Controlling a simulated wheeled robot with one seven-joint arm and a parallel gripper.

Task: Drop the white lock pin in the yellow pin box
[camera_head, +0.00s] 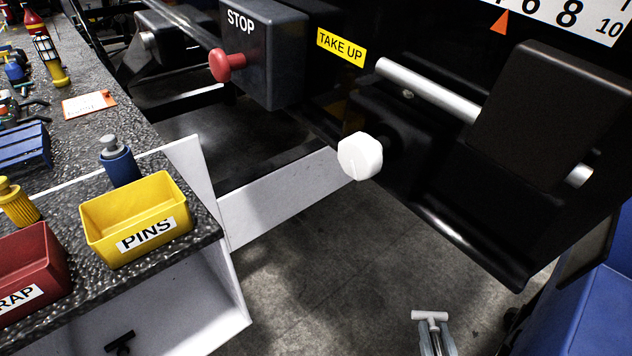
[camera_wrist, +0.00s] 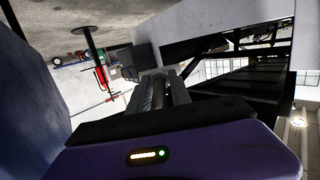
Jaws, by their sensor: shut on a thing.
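The white lock pin (camera_head: 430,316) has a T-shaped top and is at the bottom of the head view, in front of the grey floor. My gripper (camera_head: 434,340) is shut on it, with the crossbar above the fingers. In the wrist view my gripper (camera_wrist: 165,90) shows its two fingers close together, and I cannot make out the pin clearly there. The yellow pin box (camera_head: 136,219), labelled PINS, stands on the speckled bench corner at the left. It is open on top and looks empty. My gripper is well to the right of it, over the floor.
A red scrap box (camera_head: 33,264) stands left of the yellow box, and a blue bottle-like item (camera_head: 119,163) behind it. A STOP box (camera_head: 262,60) with a red button and a white knob (camera_head: 360,157) stick out from the dark machine. Floor space lies between bench and gripper.

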